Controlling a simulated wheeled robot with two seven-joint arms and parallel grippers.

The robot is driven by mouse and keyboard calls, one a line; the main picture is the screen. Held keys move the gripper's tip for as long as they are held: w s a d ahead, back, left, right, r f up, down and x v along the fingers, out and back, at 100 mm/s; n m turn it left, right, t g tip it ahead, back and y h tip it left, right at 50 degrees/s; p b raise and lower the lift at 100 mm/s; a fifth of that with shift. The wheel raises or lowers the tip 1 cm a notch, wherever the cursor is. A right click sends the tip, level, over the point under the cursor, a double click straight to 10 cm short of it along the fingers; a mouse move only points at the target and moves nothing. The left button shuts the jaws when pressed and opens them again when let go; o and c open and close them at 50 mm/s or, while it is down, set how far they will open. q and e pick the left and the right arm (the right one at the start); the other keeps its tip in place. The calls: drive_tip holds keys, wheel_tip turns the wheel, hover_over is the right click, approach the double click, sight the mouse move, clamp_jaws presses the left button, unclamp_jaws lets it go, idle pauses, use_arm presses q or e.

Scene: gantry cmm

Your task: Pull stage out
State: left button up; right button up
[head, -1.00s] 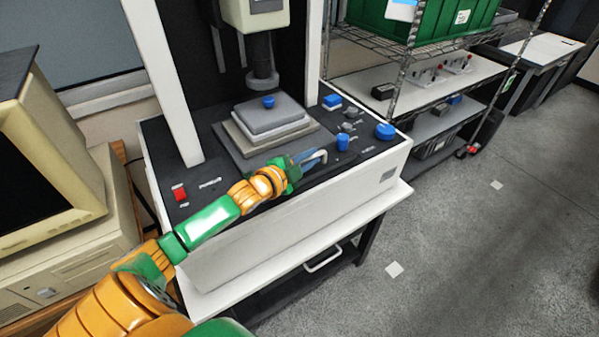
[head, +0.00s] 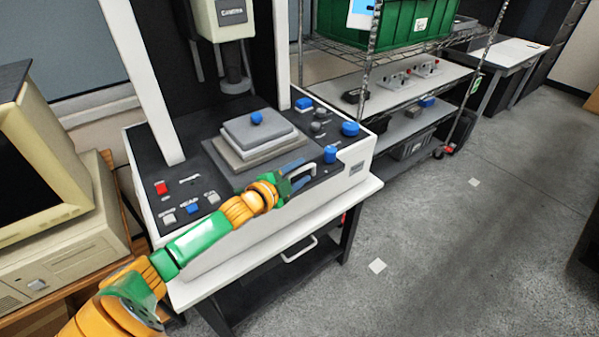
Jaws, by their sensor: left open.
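The stage (head: 246,155) is a stack of grey plates on the machine's dark top, with a blue knob (head: 257,118) on its upper plate. A pale bar handle (head: 304,168) shows at the machine's front, right of the stage's near corner. My left gripper (head: 302,173) is open at this handle, with blue fingers pointing right. Its fingers overlap the handle in the head view; I cannot tell whether they touch it. My wrist hides part of the machine's front edge. My right gripper is not in view.
The camera head (head: 221,25) hangs above the stage. Blue and grey knobs (head: 330,154) stand right of the handle. An old computer (head: 55,190) is at the left. A wire rack with a green bin (head: 398,28) stands behind. The floor at right is clear.

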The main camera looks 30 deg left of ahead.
use_arm(q)
drive_tip(key=v, duration=0.7)
idle(0.6)
